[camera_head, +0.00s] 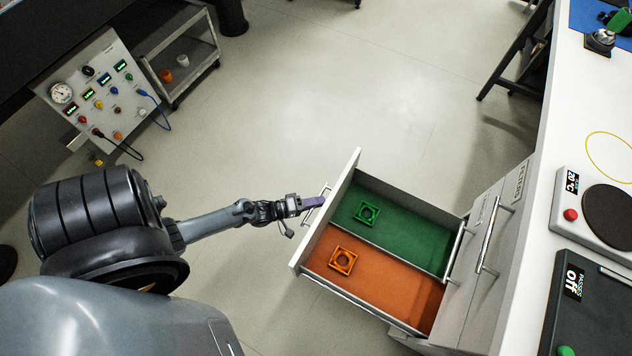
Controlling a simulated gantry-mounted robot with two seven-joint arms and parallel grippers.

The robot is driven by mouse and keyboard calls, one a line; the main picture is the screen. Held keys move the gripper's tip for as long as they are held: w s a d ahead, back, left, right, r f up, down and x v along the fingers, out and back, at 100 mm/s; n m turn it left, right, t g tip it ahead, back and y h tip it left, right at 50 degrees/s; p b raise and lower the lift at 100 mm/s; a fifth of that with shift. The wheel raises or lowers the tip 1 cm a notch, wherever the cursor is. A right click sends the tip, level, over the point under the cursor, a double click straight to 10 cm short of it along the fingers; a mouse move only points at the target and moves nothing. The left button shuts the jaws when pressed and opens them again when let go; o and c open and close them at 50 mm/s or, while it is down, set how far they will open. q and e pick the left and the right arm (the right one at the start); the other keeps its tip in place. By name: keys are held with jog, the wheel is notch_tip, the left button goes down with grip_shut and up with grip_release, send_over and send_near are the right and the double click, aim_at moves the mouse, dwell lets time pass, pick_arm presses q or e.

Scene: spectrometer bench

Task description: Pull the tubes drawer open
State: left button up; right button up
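A drawer (352,160) stands pulled well out of the white bench cabinet. Its floor has a green half (410,225) and an orange half (385,290). A green square ring (367,213) and an orange square ring (343,260) lie inside. I cannot read a label on its front. My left gripper (315,202) reaches in from the left, and its purple-grey fingers meet the bar handle (327,189) on the drawer's front. The fingers look closed around the bar, though they are small here. My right gripper is not in view.
Closed drawer fronts with bar handles (489,238) are right of the open drawer. A hotplate (608,215) and a dark device (590,310) sit on the bench top. An instrument panel (100,92) and cart (180,60) stand far left. The floor beyond the drawer is clear.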

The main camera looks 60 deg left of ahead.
pick_arm(q)
jog(key=shift+o, duration=0.4)
jog(key=p+v, duration=0.3)
jog(key=v, duration=0.8)
jog(key=shift+f, duration=0.1)
